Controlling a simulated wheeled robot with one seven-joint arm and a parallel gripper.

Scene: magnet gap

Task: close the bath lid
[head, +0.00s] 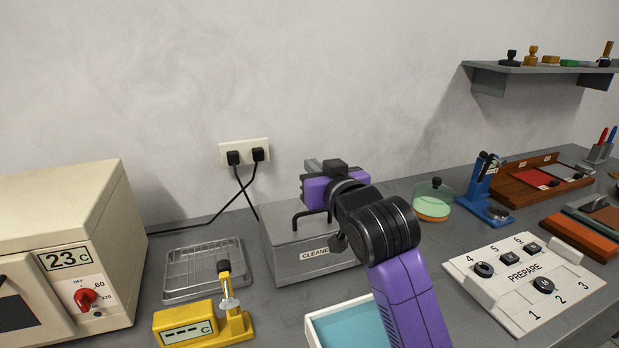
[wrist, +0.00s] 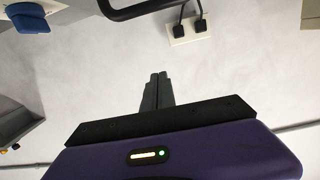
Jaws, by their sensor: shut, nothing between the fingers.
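The bath is a grey metal box (head: 312,265) labelled "CLEANE…", against the wall in the middle of the head view. Its grey lid (head: 279,222) appears to lie flat on top, with no opening visible; my arm hides its right part. A black bar handle (head: 297,214) stands on the lid and also shows at the top of the wrist view (wrist: 140,9). My gripper (head: 313,165) is shut and empty above the lid, pointing at the wall. Its closed fingertips show in the wrist view (wrist: 158,76), apart from the handle.
A wire tray (head: 204,270) and yellow instrument (head: 185,325) stand left of the bath, beside a beige oven (head: 80,235). A white-rimmed teal tray (head: 350,328) lies in front. A green-orange dish (head: 433,204) and blue stand (head: 480,190) are right. Cables run to a wall socket (head: 244,152).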

